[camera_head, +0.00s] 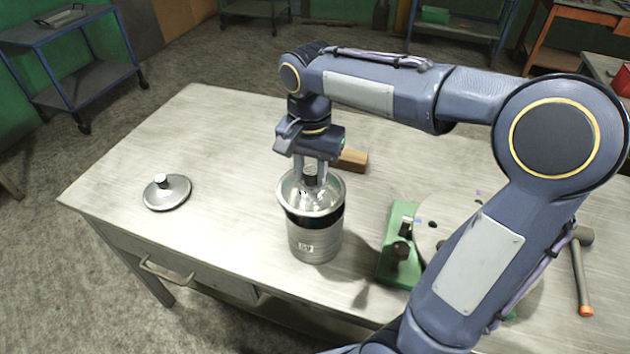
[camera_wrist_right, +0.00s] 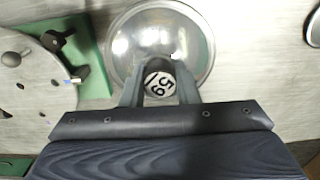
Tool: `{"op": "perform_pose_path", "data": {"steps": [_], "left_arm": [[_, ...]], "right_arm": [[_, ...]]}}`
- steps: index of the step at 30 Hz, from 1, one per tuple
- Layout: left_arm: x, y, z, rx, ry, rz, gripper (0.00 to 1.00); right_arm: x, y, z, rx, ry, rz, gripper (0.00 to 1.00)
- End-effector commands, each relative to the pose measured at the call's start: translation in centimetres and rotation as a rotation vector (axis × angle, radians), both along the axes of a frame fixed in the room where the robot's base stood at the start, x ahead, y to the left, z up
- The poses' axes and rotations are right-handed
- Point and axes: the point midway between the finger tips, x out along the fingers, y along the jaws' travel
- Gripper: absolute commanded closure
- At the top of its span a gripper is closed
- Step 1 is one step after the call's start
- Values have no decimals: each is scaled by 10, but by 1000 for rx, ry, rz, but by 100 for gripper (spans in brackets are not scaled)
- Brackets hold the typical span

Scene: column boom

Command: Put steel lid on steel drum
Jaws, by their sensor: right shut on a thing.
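The steel drum (camera_head: 316,240) stands upright on the table, with a dark band near its top and a numbered white label on its front. A shiny round steel lid (camera_head: 326,200) is over the drum's mouth; I cannot tell whether it rests on the rim or hovers just above. My right gripper (camera_head: 311,178) points down and is shut on the lid's knob. In the right wrist view the lid (camera_wrist_right: 135,45) fills the top middle, its numbered knob (camera_wrist_right: 158,83) between the fingers (camera_wrist_right: 160,90). The drum is hidden there. My left gripper is out of view.
A second steel lid (camera_head: 167,192) lies on the table (camera_head: 220,130) at the left. A wooden block (camera_head: 352,160) is behind the drum. A green device (camera_head: 397,262) with a grey disc stands right of it, and a hammer (camera_head: 580,275) lies farther right.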

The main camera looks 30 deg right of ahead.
Motion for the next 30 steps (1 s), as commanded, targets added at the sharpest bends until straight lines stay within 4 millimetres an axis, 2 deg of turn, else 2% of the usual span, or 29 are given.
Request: {"op": "perform_pose_path", "data": {"steps": [5, 11, 29, 30], "left_arm": [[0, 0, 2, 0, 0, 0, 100], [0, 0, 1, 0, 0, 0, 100], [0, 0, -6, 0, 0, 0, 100], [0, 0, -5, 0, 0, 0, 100]], "right_arm": [[1, -11, -13, -1, 2, -2, 100], [1, -10, -40, -1, 2, 2, 100], [2, -10, -52, 0, -1, 1, 100], [2, -10, -51, 0, 0, 1, 67]]}}
